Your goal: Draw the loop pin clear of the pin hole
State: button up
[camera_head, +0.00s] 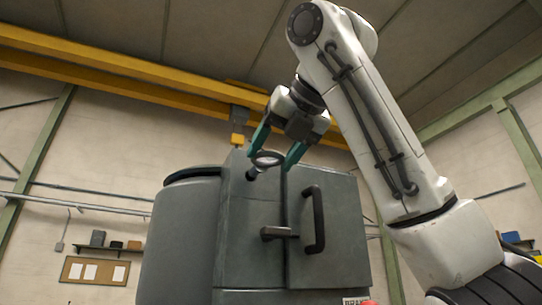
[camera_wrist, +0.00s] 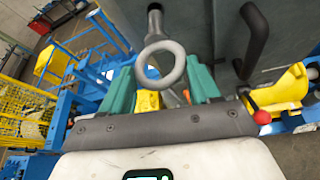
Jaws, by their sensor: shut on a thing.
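The loop pin (camera_head: 267,158) has a light grey ring and a dark shaft end, and it sits at the upper front of the grey cabinet. In the wrist view its ring (camera_wrist: 160,65) is near, between my teal fingers, with the shaft running away to a dark end at the top edge. My gripper (camera_head: 276,156) reaches down from above and is shut on the loop pin; its fingers also show in the wrist view (camera_wrist: 162,85). The pin hole itself cannot be made out, and I cannot tell how far the shaft sits in it.
The grey cabinet (camera_head: 250,265) has a door with a dark vertical handle (camera_head: 315,218) and a horizontal latch bar (camera_head: 278,232) below the pin. The wrist view shows blue and yellow frames (camera_wrist: 85,50) and a red knob (camera_wrist: 262,117) beyond my gripper.

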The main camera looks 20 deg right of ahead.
jog(key=shift+s+b, duration=0.9)
jog(key=shift+s, duration=1.55)
